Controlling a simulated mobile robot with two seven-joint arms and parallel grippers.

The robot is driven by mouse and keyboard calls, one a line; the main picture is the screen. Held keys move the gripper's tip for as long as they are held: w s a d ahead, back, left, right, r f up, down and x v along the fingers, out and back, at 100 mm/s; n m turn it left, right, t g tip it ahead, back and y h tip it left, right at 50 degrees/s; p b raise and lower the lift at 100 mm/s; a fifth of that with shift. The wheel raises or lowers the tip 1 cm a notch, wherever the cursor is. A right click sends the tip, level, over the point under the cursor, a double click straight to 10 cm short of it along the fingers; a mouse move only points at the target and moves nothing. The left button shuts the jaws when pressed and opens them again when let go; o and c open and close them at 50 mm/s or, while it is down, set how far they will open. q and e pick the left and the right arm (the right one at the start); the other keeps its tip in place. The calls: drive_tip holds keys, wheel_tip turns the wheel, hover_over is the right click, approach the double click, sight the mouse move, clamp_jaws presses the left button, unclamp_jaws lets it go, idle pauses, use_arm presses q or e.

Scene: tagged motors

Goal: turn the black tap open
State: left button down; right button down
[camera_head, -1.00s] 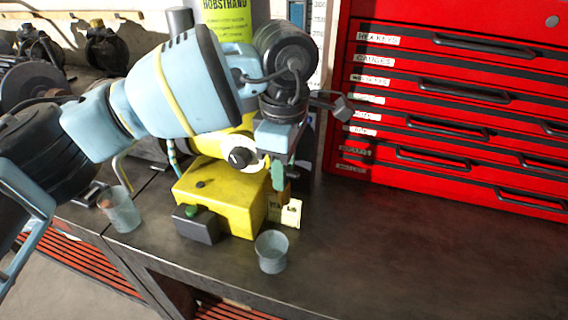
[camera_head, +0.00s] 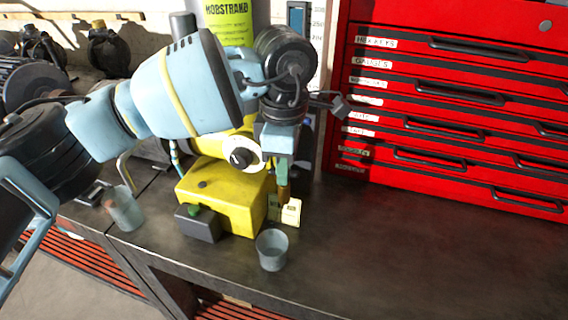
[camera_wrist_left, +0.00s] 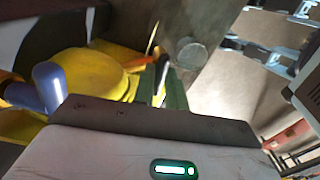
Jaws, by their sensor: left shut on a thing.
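My left gripper (camera_head: 282,178) points down at the right side of the yellow machine (camera_head: 222,204), with green fingers. In the left wrist view the green fingers (camera_wrist_left: 164,92) are shut on a slim dark piece with a bright glint, which appears to be the black tap's handle (camera_wrist_left: 160,84). In the head view the fingers hide the tap's handle, and a brass-coloured part (camera_head: 283,194) shows just below them. A black knob (camera_head: 240,158) on a white collar sits on the machine's upper part, apart from the fingers. My right gripper is out of view.
A grey cup (camera_head: 271,250) stands in front of the machine, near the bench edge. Another clear cup (camera_head: 125,210) stands at left. Cream tags (camera_head: 290,212) are below the gripper. The red drawer cabinet (camera_head: 450,150) stands behind right. The bench (camera_head: 400,260) is clear at right.

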use_arm(q)
drive_tip(key=c, duration=1.4)
unclamp_jaws()
drive_tip(key=shift+c, duration=0.2)
drive_tip(key=shift+r, duration=3.9)
